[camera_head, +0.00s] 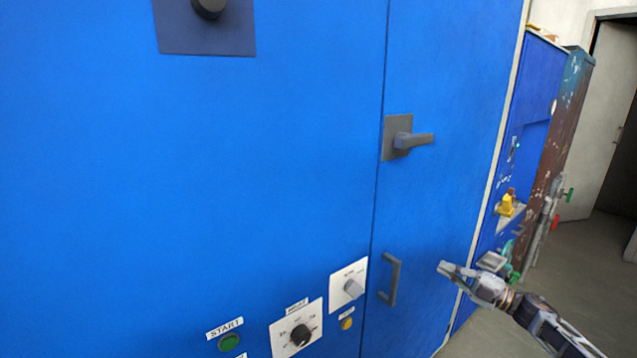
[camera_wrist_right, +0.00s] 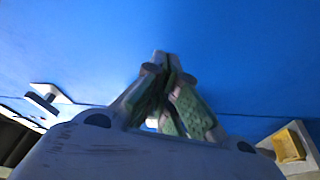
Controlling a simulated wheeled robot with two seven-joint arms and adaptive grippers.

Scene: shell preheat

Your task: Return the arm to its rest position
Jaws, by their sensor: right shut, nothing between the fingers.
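My right gripper (camera_head: 444,268) is at the lower right of the head view, in front of the blue cabinet (camera_head: 270,150) and to the right of its grey pull handle (camera_head: 392,279). In the right wrist view my gripper (camera_wrist_right: 163,56) is shut with nothing between its fingers, and blue panel fills the background. Whether the fingertips touch the panel I cannot tell. My right arm comes in from the lower right corner. My left gripper is not in view.
Another blue machine (camera_head: 522,130) stands at the right. Open floor (camera_head: 590,270) lies at the far right before a doorway.

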